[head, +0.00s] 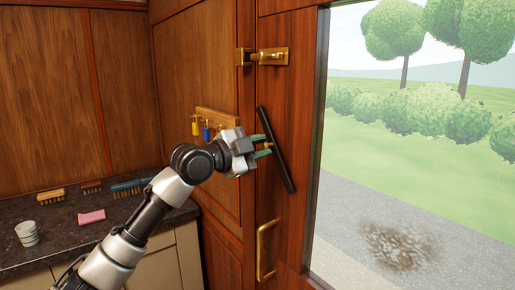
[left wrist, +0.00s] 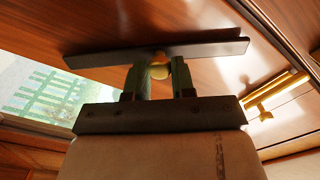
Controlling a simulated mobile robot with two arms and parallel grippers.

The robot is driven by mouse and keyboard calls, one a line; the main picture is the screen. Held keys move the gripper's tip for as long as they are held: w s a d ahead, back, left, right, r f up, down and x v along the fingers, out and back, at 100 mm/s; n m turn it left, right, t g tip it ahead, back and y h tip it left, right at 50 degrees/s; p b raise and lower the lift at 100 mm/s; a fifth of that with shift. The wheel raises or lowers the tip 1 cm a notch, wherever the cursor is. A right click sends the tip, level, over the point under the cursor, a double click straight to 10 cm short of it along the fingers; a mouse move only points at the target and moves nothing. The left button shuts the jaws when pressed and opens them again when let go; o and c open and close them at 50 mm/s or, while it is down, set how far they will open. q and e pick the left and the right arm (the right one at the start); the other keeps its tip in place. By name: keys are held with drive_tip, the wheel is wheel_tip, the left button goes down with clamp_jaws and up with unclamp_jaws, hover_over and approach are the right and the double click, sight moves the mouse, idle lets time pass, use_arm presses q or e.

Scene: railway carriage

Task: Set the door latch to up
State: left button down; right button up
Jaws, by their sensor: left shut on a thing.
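The door latch (head: 281,163) is a long black bar on the wooden door. In the head view it is steeply tilted, its upper end leaning left and its lower end to the right. In the left wrist view the bar (left wrist: 215,49) runs across the picture above the fingers, with a yellow brass knob (left wrist: 160,70) at its middle. My left gripper (head: 264,146) is at the middle of the bar, its green-tipped fingers shut on the knob, which they mostly hide in the head view. My right gripper is not in view.
A brass bolt (head: 269,57) is above the latch and a brass handle (head: 262,252) below it. A key rack (head: 217,116) hangs left of the door. The counter (head: 62,252) at the left holds a cup (head: 27,234), a pink sponge (head: 91,217) and brushes. A window is at the right.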

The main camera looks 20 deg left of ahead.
use_arm(q)
drive_tip(key=shift+r, duration=0.1)
drive_tip(key=c, duration=0.9)
unclamp_jaws()
drive_tip(key=shift+c, duration=0.2)
drive_tip(key=shift+s+a, duration=0.1)
drive_tip(key=shift+s, duration=0.05)
drive_tip(key=b+v, duration=0.3)
drive_tip(key=v, duration=0.7)
drive_tip(key=shift+s+b, duration=0.3)
drive_tip(key=shift+b, duration=0.05)
drive_tip(key=shift+a, duration=0.1)
